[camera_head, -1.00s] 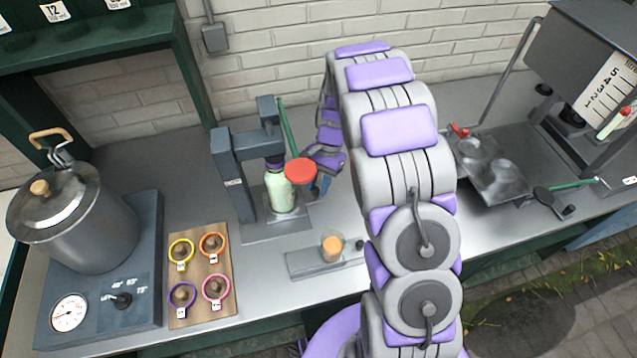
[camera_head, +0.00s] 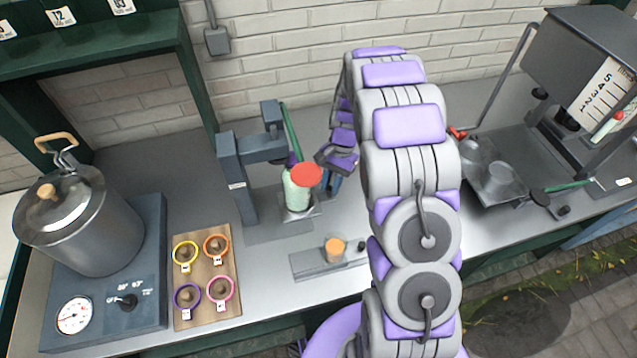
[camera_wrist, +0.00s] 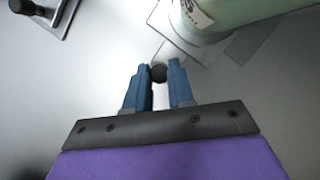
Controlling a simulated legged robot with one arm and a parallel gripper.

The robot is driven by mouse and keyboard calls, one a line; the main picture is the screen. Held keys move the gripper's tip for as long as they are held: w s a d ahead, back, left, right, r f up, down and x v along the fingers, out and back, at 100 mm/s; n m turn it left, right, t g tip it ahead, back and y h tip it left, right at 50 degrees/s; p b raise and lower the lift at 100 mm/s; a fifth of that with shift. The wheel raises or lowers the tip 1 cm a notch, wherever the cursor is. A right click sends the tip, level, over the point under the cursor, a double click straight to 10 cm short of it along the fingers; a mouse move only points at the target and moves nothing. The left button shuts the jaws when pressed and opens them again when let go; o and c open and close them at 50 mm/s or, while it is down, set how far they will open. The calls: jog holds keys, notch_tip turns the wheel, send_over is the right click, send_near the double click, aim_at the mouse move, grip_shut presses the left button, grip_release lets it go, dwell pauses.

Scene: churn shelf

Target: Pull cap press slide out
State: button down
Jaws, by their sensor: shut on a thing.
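The grey cap press (camera_head: 236,178) stands on the bench, with a green lever (camera_head: 291,135) ending in a red knob (camera_head: 307,175). Its slide (camera_head: 306,210) sticks out to the right of the press and carries a pale green bottle (camera_head: 298,196), upright. The bottle top is partly hidden behind the red knob. In the head view, my arm partly covers the gripper.
A low grey plate with an orange piece (camera_head: 335,249) lies in front of the press. A wooden board (camera_head: 205,258) with several coloured rings and a pot (camera_head: 85,225) on a heater stand left. A larger machine (camera_head: 580,65) stands right.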

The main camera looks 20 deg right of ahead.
jog(key=d+p, duration=0.2)
jog(key=d, duration=0.6)
jog(key=shift+w+d, duration=0.1)
jog(key=c, duration=1)
grip_release()
jog(key=p+v, duration=0.2)
jog(key=v, duration=1.5)
jog(key=shift+r, duration=0.2)
